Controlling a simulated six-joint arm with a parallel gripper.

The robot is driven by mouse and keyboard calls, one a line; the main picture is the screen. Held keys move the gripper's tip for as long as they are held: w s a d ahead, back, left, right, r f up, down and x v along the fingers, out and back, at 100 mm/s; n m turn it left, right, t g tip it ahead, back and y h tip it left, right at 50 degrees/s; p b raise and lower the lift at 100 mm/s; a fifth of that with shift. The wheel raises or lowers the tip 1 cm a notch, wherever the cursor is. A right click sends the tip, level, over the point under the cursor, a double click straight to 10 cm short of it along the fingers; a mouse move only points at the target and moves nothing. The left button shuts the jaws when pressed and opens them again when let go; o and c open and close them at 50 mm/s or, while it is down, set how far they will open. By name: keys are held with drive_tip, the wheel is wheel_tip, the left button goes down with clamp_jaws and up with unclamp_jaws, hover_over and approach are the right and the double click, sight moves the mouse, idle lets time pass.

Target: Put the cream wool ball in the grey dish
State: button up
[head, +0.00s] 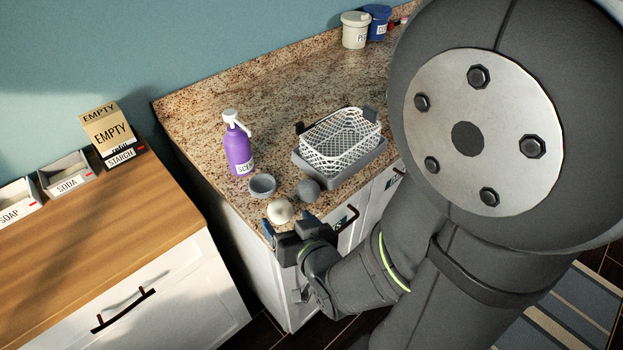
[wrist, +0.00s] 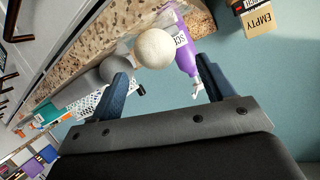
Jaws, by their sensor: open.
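The cream wool ball (head: 279,211) sits near the front edge of the speckled counter in the head view. The grey dish (head: 262,186) stands just behind it, small and round, and looks empty. My gripper (head: 284,227) is open at the counter's edge, just in front of the cream ball. In the wrist view the cream ball (wrist: 155,46) shows ahead between the two blue fingertips (wrist: 163,60), nearer the left one; I cannot tell whether it lies between them in depth. The dish is mostly hidden in the wrist view.
A grey ball (head: 308,190) lies right of the dish. A purple pump bottle (head: 239,153) stands behind the dish. A white wire basket (head: 341,136) on a grey tray (head: 345,170) is at right. The counter's back left is clear.

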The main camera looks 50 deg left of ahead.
sight(284, 214)
drive_tip(key=shift+w+a+f, duration=0.15)
drive_tip(key=shift+w+f, duration=0.1)
drive_tip(key=shift+x, duration=2.25)
drive_tip(key=c, duration=1.1)
drive_tip(key=shift+r, duration=0.15)
drive_tip(key=shift+c, duration=0.2)
